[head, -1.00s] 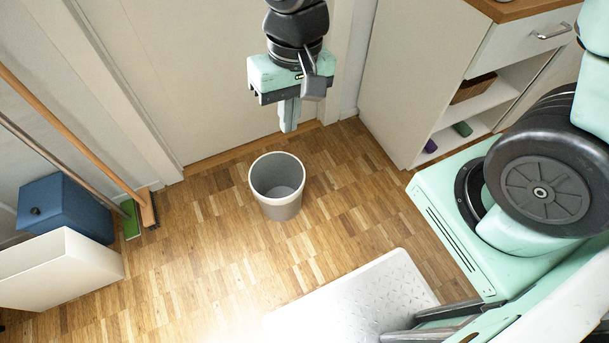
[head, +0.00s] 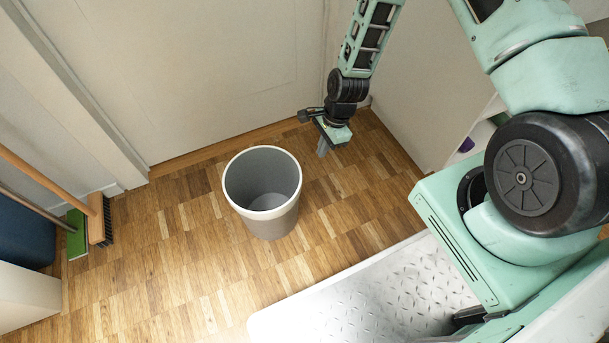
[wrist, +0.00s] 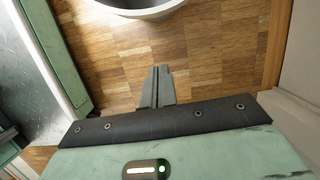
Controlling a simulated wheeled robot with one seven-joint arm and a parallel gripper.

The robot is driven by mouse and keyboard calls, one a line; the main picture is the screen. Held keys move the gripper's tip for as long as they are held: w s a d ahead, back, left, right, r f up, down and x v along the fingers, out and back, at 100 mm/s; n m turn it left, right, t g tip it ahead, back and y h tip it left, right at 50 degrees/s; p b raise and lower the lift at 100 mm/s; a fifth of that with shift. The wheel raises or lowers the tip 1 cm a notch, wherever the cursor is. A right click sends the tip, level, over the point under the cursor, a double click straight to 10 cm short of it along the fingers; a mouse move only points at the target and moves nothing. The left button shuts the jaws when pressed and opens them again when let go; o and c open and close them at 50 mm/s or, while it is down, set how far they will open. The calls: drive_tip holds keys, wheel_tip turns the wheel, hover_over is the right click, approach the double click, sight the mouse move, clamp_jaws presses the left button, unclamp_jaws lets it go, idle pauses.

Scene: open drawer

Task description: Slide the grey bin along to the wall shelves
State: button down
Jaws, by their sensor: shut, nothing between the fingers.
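The grey bin (head: 266,222) stands upright and empty on the wooden floor, with a pale rim, near the middle of the head view. My gripper (head: 322,150) is to the right of the bin, pointing down, low over the floor and apart from the bin. In the wrist view my gripper (wrist: 159,72) shows with its fingers together and nothing between them. Part of the bin's rim (wrist: 130,12) shows at the top of the wrist view. The wall shelves (head: 485,135) show only partly at the right, mostly hidden behind my arm.
A green-headed broom (head: 77,235) and a brown broom (head: 100,222) lean at the left, beside a blue box (head: 25,232) and a white box (head: 25,295). A pale door or panel (head: 200,80) is behind the bin. Wooden floor is clear left and in front of the bin.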

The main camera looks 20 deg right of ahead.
drive_tip(key=a+f+b, duration=0.6)
drive_tip(key=f+b, duration=0.1)
drive_tip(key=f, duration=0.3)
drive_tip(key=shift+f, duration=0.15)
drive_tip(key=shift+a, duration=0.15)
